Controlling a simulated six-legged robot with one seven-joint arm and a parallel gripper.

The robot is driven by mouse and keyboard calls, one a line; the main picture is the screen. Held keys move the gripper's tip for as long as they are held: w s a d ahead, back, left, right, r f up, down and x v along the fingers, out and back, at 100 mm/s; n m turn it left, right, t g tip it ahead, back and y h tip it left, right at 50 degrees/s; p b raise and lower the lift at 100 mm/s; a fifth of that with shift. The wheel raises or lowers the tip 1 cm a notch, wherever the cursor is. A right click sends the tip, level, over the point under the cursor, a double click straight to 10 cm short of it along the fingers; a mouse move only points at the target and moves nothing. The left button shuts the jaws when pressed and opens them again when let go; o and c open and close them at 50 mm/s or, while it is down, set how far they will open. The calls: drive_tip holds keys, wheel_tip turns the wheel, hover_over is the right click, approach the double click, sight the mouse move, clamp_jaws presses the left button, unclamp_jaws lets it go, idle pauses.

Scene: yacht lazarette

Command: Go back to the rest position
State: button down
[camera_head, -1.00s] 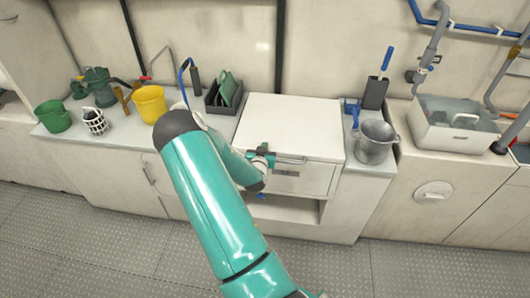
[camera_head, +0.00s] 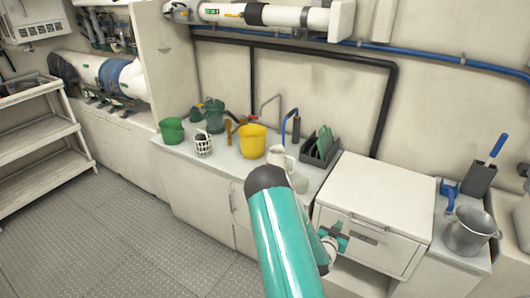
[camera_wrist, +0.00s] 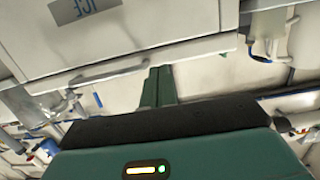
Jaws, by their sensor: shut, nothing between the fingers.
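My teal arm rises from the bottom of the head view, and my gripper (camera_head: 342,232) is by the upper left front of a white box-shaped unit (camera_head: 375,195). In the wrist view the two green fingers of my gripper (camera_wrist: 158,82) are together with nothing between them. A white front with a bar handle (camera_wrist: 110,70) and an upside-down "ICE" label (camera_wrist: 85,8) shows beyond them. I cannot tell whether the fingers touch it.
The counter holds a green bucket (camera_head: 172,131), a white basket (camera_head: 203,146), a yellow bucket (camera_head: 252,141), a grey caddy (camera_head: 320,152) and a metal pail (camera_head: 468,231). White shelves (camera_head: 40,140) stand at the left. The grated floor (camera_head: 130,225) there is clear.

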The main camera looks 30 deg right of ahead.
drive_tip(key=w+a+r+n+t+y, duration=0.1)
drive_tip(key=w+a+r+y, duration=0.4)
drive_tip(key=a+r, duration=0.45)
drive_tip(key=w+a+r+n+y, duration=0.1)
drive_tip(key=w+a+r+y, duration=0.2)
drive_tip(key=w+a+r, duration=0.6)
drive_tip(key=s+a+r+n+y, duration=0.2)
drive_tip(key=s+a+r, duration=0.15)
drive_tip(key=a, duration=0.35)
drive_tip(key=s+a+r+n+y, duration=0.1)
drive_tip(key=s+a+r+y, duration=0.15)
drive_tip(key=a+r, duration=0.35)
drive_tip(key=s+a+r+n+g+y, duration=0.1)
drive_tip(key=s+a+r+n, duration=0.2)
drive_tip(key=s+a, duration=0.4)
drive_tip(key=s+a+r+n+g, duration=0.1)
drive_tip(key=s+a+r+n, duration=0.3)
drive_tip(key=s, duration=0.9)
drive_tip(key=a+r, duration=0.1)
drive_tip(key=a, duration=0.2)
drive_tip(key=shift+s+a+r+n+g+y, duration=0.15)
drive_tip(key=shift+s+r+n+g+y, duration=0.05)
drive_tip(key=shift+s+n+g+y, duration=0.15)
